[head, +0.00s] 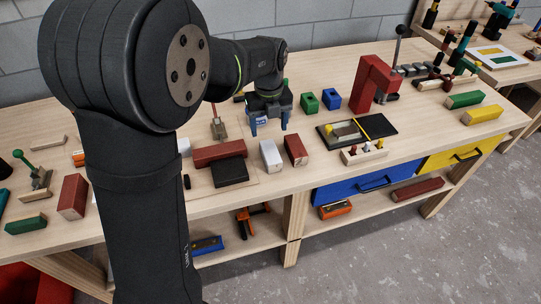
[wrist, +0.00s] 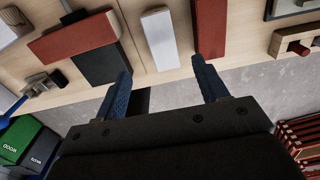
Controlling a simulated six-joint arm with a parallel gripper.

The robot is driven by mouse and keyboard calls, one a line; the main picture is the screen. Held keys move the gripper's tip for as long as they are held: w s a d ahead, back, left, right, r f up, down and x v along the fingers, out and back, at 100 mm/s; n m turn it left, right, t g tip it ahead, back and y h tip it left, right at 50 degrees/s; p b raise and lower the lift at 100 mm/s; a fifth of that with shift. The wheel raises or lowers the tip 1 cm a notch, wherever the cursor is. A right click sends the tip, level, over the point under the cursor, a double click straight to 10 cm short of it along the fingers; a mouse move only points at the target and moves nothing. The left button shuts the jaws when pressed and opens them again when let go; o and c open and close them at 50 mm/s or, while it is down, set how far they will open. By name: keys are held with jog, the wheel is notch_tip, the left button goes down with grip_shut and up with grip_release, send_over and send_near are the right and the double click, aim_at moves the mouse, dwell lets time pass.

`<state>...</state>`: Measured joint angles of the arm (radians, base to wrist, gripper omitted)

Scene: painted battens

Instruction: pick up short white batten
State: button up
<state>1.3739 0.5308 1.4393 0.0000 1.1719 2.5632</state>
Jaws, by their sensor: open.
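The short white batten (head: 271,155) lies on the workbench between a dark block and a short red batten (head: 295,150). It also shows in the wrist view (wrist: 160,38), at upper middle, its lower end between the lines of my two fingertips. My gripper (head: 270,128) is open and empty, its blue fingers pointing down; in the head view it appears above and behind the white batten. In the wrist view my fingers (wrist: 161,68) lie to either side of the batten, apart from it. The right fingertip appears close to the red batten's lower end (wrist: 209,28).
A long red batten (head: 218,153) lies beside the black block (head: 230,172) to the left. Green (head: 309,103) and blue (head: 331,100) blocks stand behind.

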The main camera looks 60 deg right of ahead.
aim_at(270, 151)
notch_tip(270, 151, down, 4)
jog(key=shift+r, duration=0.1)
jog(key=shift+s+f, duration=0.15)
jog(key=shift+f, duration=1.25)
jog(key=shift+s+f, duration=0.1)
jog(key=shift+f, duration=1.3)
jog(key=c, duration=1.1)
